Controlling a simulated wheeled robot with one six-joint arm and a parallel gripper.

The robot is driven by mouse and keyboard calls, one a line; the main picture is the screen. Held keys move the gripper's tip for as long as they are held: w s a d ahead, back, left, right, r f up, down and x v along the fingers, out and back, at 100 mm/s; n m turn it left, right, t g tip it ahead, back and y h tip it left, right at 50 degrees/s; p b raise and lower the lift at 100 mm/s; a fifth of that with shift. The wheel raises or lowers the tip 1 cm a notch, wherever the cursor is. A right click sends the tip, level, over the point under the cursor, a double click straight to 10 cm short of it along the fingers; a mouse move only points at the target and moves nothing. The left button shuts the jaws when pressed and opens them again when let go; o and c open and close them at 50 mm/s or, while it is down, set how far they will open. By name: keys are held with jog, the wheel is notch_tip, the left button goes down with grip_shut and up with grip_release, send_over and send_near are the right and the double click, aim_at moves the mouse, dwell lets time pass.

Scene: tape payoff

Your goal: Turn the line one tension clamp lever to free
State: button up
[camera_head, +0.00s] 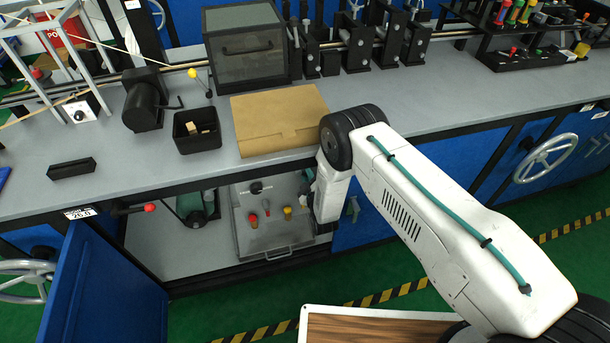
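No lever is readably marked as line one. A lever with a yellow knob (193,73) stands on the bench behind a black round unit (145,98), near the slanted tape strands. A lever with a red knob (150,207) sticks out under the bench's front edge, beside a label reading about 26.0 (80,213). I cannot tell which is the tension clamp lever. My gripper (309,190) is low in front of the open cabinet, right of the panel with coloured knobs and well away from both levers. My wrist mostly hides its fingers.
A cardboard box (277,116), a black bin (196,141) with small blocks and a dark clear-sided case (245,60) stand on the bench. An open blue door (105,290) juts out at lower left. A wood-topped surface (375,328) is near the bottom.

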jog(key=o, duration=0.4)
jog(key=shift+c, duration=0.2)
jog(key=v, duration=0.8)
